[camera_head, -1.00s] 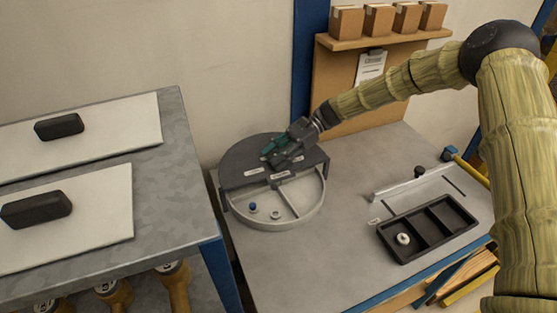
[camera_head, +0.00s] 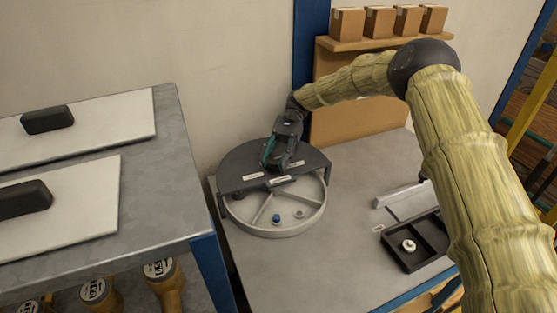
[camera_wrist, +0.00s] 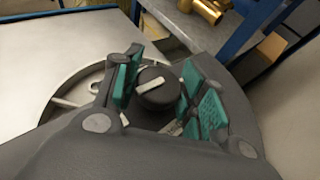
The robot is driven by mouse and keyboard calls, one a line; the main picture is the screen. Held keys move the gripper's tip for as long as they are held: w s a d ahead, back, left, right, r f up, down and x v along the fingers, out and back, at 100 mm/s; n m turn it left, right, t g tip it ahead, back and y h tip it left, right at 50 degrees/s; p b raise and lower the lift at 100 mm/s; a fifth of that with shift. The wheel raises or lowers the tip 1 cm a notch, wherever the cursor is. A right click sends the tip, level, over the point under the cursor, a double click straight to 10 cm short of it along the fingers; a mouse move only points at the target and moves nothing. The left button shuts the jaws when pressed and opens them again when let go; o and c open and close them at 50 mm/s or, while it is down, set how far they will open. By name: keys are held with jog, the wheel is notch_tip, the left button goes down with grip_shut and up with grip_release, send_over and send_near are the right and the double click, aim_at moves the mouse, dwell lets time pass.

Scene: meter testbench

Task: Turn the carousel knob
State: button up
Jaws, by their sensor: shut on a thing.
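The carousel (camera_head: 284,231) is a round pale grey tray with dividers, its rear half under a dark cover (camera_head: 240,168). A black knob (camera_wrist: 150,79) with a pale pointer bar stands on the cover in the wrist view. My gripper (camera_head: 277,164) points down over the cover and is shut on the knob, with a green pad on each side of it. In the head view my gripper hides the knob. A blue piece (camera_head: 277,218) and a pale ring (camera_head: 299,213) lie in the open front of the carousel.
A black divided tray (camera_head: 405,261) holding a white round piece (camera_head: 409,245) stands right of the carousel. A metal table (camera_head: 165,150) with black blocks stands at the left. Small boxes (camera_head: 378,22) sit on a shelf behind. Bare bench lies in front of the carousel.

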aim_at(275, 159)
dwell(0.4)
jog(key=o, duration=1)
jog(key=shift+w+a+f, duration=0.1)
jog(key=shift+c, duration=0.2)
notch_tip(275, 159, up, 10)
jog(key=shift+r, duration=0.1)
